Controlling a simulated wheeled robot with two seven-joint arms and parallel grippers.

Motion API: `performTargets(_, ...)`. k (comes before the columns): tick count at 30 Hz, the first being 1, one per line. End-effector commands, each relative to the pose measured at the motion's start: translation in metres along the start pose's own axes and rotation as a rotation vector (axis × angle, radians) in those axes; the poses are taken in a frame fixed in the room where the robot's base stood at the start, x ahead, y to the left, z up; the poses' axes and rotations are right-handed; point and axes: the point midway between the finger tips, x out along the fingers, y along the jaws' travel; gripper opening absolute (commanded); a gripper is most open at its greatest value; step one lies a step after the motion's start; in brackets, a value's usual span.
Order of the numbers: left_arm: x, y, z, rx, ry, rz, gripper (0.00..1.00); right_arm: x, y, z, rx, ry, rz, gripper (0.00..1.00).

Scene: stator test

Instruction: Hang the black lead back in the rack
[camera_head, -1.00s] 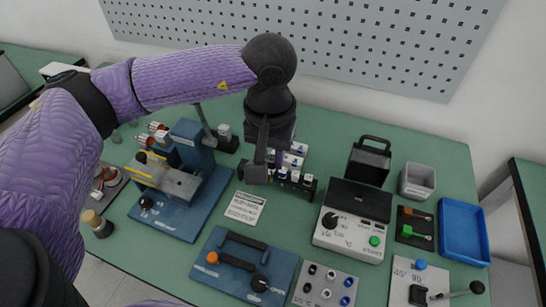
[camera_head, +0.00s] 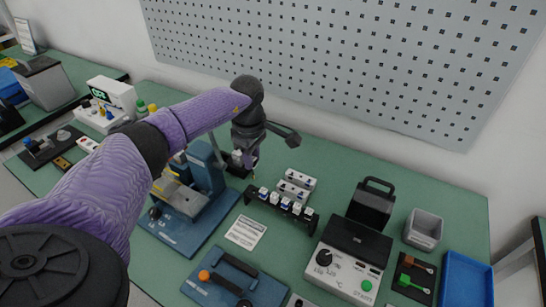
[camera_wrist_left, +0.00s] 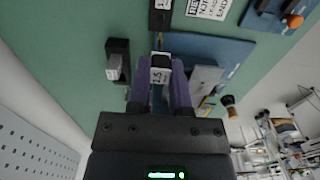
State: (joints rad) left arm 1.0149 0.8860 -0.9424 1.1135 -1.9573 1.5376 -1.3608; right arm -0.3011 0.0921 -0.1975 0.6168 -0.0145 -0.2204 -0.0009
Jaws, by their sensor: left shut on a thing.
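My left gripper (camera_head: 248,163) is over the bench between the blue fixture and the rack; it also shows in the wrist view (camera_wrist_left: 160,80). Its purple fingers are shut on a pale plug with a dark-marked label (camera_wrist_left: 159,75). The lead's colour and cable cannot be made out. The black rack (camera_head: 278,208) holds several white-topped plugs in a row, to the right of the gripper. What looks like its end (camera_wrist_left: 161,18) shows at the top of the wrist view, apart from the held plug. My right gripper is out of view.
The blue fixture (camera_head: 205,165) stands close left of the gripper. A small black stand with a grey block (camera_wrist_left: 115,66) is beside the fingers in the wrist view. A white card (camera_head: 246,232) lies before the rack. A tester (camera_head: 345,270) stands to the right.

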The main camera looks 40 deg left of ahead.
Motion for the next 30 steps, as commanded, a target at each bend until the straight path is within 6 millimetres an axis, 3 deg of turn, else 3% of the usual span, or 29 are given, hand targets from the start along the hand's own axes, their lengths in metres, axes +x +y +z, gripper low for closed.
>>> performTargets(8,0.016,-0.001,-0.004,-0.022,0.002,-0.003,0.0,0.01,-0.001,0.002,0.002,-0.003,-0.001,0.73)
performTargets(16,0.047,-0.001,-0.003,-0.02,0.002,-0.003,0.0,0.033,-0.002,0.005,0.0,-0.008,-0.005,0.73)
performTargets(30,0.045,-0.001,-0.003,-0.019,0.002,-0.001,0.0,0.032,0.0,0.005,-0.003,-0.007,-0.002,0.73)
